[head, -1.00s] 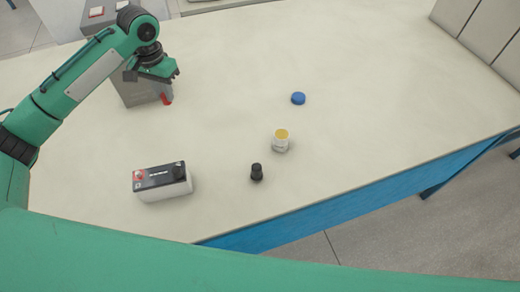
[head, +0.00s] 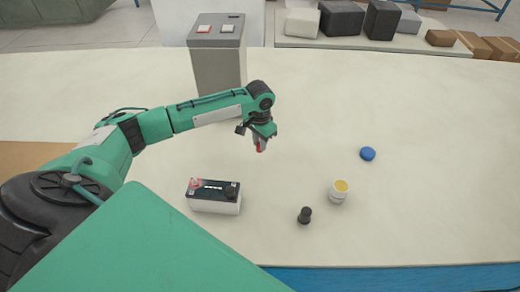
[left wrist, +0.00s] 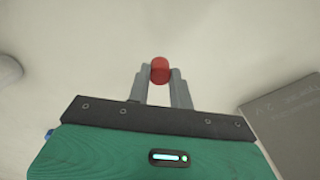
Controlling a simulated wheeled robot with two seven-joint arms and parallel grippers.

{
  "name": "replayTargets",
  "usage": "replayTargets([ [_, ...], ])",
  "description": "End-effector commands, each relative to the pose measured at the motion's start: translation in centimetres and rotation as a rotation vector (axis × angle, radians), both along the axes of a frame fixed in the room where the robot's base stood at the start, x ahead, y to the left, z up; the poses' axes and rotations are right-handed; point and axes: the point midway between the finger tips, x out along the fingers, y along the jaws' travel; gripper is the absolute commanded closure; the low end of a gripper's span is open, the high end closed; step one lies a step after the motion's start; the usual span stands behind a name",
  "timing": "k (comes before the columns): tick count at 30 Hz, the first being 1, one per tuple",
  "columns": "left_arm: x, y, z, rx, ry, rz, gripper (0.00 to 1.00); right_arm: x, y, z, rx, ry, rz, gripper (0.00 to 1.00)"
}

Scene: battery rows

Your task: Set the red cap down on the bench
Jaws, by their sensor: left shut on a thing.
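The red cap (head: 259,147) is between the fingers of my left gripper (head: 261,142), which is shut on it. In the left wrist view the red cap (left wrist: 160,70) shows at the fingertips of the left gripper (left wrist: 161,78), with pale bench surface beyond. The gripper points down over the bench (head: 430,200), behind and right of the battery. The gap between cap and bench is hard to judge. My right gripper is not in view.
A grey box with buttons (head: 218,68) stands behind the gripper. A battery (head: 214,198), a black cap (head: 305,215), a white jar with a yellow top (head: 338,192) and a blue cap (head: 367,153) stand in front and to the right. The bench's right side is clear.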

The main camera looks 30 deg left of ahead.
Motion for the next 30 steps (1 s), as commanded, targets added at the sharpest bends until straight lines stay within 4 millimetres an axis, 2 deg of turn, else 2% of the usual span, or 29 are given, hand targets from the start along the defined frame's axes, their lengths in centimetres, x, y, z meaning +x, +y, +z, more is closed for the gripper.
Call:
replayTargets([
  [5,0.0,0.0,-1.2,0.000,0.001,0.000,0.98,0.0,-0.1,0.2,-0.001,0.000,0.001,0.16],
  [12,-0.1,0.0,-4.5,0.000,0.001,0.000,0.98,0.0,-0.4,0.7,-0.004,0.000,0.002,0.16],
  [23,0.0,0.0,-5.0,0.000,-0.001,0.000,0.98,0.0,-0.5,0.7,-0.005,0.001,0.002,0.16],
  [24,0.0,0.0,-5.0,0.001,-0.001,0.000,0.75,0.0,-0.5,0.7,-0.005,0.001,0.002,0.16],
  [27,0.0,0.0,-5.0,0.001,-0.001,0.000,0.57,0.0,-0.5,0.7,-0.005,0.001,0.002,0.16],
  [30,0.0,0.0,-5.0,0.001,-0.001,0.000,0.57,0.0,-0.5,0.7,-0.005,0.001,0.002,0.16],
])
